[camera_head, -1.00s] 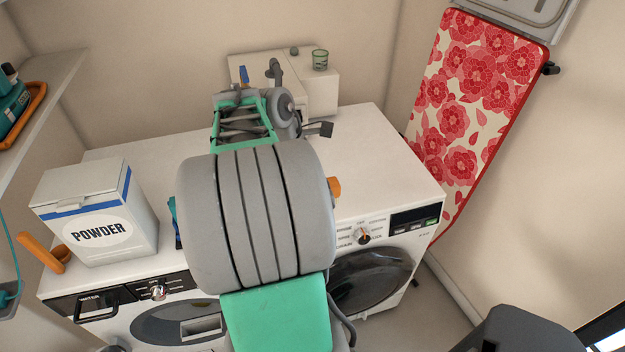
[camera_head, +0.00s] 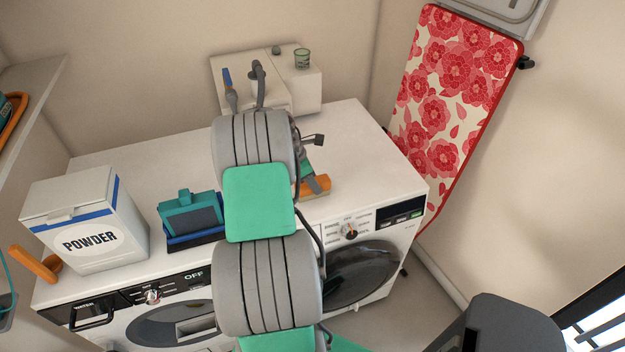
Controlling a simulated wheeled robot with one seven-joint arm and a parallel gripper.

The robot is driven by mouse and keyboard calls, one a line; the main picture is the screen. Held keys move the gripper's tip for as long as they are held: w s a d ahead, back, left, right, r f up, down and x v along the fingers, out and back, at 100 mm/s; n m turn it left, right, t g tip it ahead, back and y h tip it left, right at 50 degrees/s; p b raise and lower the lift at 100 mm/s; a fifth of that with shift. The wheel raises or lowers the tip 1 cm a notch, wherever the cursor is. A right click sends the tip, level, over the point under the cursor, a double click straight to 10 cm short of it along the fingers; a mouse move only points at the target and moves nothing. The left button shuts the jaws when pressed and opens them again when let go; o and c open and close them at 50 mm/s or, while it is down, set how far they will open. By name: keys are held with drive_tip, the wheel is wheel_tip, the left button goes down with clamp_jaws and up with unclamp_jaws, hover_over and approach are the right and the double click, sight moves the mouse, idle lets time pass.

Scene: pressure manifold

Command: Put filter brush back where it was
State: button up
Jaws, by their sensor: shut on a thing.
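My gripper (camera_head: 313,177) shows only in part, at the right of my arm's grey wrist joints. It points down at a small orange and tan piece on the right washer's top. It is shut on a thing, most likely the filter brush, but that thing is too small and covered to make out. I cannot tell whether the orange piece (camera_head: 318,184) is part of it or lies under it.
A white powder box (camera_head: 85,220) and a teal, dark-faced container (camera_head: 190,215) stand on the left of the machine tops. The white top right of my gripper is clear.

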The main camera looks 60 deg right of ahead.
drive_tip(key=o, duration=1.3)
drive_tip(key=shift+a, duration=0.1)
drive_tip(key=v, duration=1.2)
drive_tip(key=w+a+r+m+t, duration=0.1)
drive_tip(key=w+a+r+t, duration=0.15)
drive_tip(key=w+a, duration=0.4)
drive_tip(key=w+a+r+m+t, duration=0.15)
drive_tip(key=w+a+r, duration=0.25)
drive_tip(key=a, duration=0.5)
drive_tip(key=s+a+m+t+y, duration=0.3)
drive_tip(key=a+m, duration=0.3)
drive_tip(key=a, duration=2.4)
drive_tip(key=shift+s+a+f+b, duration=0.2)
drive_tip(key=shift+b, duration=0.1)
